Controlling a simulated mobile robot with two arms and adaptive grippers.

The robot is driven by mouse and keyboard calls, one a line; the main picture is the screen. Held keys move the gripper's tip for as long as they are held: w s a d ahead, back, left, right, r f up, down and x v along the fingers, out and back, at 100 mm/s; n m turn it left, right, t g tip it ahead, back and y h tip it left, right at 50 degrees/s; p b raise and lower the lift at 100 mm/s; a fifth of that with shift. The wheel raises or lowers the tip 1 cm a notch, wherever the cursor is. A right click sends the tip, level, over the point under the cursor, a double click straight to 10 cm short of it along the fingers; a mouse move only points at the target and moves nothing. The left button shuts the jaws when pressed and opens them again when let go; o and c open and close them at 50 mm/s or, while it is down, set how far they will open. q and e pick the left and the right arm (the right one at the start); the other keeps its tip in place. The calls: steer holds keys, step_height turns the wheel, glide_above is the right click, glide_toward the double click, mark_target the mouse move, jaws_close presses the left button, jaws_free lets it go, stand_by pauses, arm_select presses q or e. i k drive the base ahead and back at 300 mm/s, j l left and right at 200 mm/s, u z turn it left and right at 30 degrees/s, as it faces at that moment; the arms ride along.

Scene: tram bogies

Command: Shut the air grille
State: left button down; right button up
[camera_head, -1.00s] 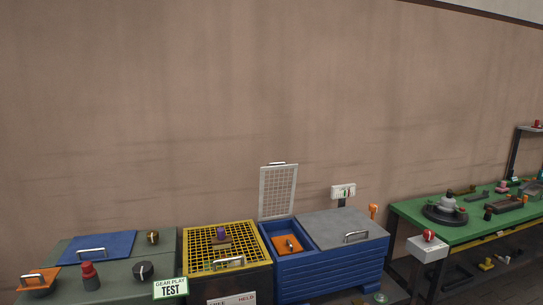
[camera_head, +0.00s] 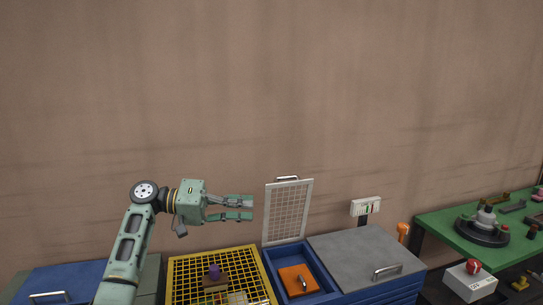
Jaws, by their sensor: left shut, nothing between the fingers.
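The air grille (camera_head: 288,212) is a white mesh panel with a handle on its top edge. It stands upright, open, at the back of a blue compartment (camera_head: 270,264). Inside the compartment lies an orange block or plate (camera_head: 297,280) with a small handle. My left gripper (camera_head: 252,208) is shut and empty, raised just left of the grille and apart from it as far as I can tell. Its fingers point right, toward the grille. My right gripper is not in view.
A grey lid (camera_head: 350,255) with a handle is to the right. A green table (camera_head: 445,228) with parts stands further right. The wall behind is bare.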

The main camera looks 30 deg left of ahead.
mark_target(310, 182)
steer(key=i+j, duration=0.75)
steer(key=j, duration=0.1)
